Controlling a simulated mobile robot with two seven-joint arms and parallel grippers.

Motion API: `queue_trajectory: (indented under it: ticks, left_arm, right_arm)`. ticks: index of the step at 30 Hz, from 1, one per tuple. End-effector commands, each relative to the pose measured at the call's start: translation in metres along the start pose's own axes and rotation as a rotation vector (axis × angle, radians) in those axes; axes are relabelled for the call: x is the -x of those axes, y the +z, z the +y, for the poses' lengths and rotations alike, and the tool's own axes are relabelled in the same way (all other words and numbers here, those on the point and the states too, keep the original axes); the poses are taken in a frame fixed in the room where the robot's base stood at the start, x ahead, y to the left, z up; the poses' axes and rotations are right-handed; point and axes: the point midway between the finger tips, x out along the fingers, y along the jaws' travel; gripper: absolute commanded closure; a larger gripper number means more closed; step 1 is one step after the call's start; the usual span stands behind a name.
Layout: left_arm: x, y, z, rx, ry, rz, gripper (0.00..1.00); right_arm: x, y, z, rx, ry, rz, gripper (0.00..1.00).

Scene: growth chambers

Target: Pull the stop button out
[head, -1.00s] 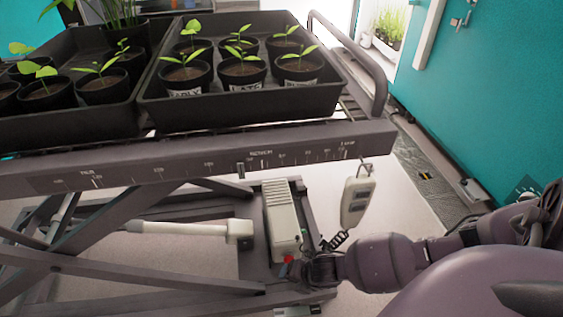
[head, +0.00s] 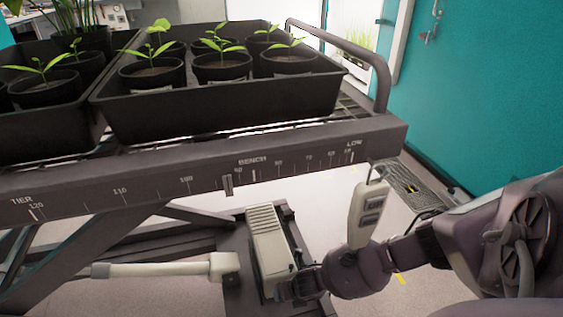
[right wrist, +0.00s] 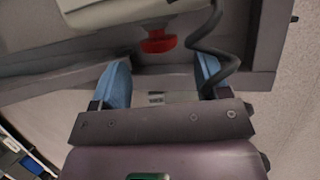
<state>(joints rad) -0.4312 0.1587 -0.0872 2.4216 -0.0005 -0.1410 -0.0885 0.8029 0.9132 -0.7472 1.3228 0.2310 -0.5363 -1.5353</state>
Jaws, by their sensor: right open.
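The red stop button (right wrist: 157,42) sticks out from the end of the pale control box (right wrist: 108,12) in the right wrist view. My right gripper (right wrist: 162,78) is open, with its blue fingertips spread to either side below the button and a gap between them and it. In the head view, my right gripper (head: 292,288) is at the lower end of the control box (head: 268,245) and the button is hidden. My left gripper is not in view.
A dark coiled cable (right wrist: 215,55) hangs close to the right fingertip. A handheld pendant (head: 366,212) hangs from the lift table's edge (head: 200,178) beside my right arm. Trays of potted seedlings (head: 230,100) stand on top. A white actuator (head: 160,270) lies left of the box.

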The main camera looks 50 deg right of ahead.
Motion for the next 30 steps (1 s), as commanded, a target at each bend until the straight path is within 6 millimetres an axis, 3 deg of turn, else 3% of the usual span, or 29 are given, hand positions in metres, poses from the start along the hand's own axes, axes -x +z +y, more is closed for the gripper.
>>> queue_trajectory:
  ticks: [1, 7, 21, 30]
  left_arm:
    - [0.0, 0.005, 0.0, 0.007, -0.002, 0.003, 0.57]
    - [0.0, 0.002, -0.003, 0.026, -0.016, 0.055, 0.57]
    - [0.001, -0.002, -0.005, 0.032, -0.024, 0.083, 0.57]
    - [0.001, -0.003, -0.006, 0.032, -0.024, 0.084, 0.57]
  right_arm:
    - [-0.012, -0.006, -0.004, -0.001, -0.005, 0.008, 0.31]
    - [-0.032, -0.003, -0.002, -0.001, -0.002, 0.003, 0.31]
    - [-0.038, 0.001, 0.001, 0.0, 0.002, -0.002, 0.32]
    - [-0.038, 0.001, 0.001, 0.0, 0.002, -0.001, 0.78]
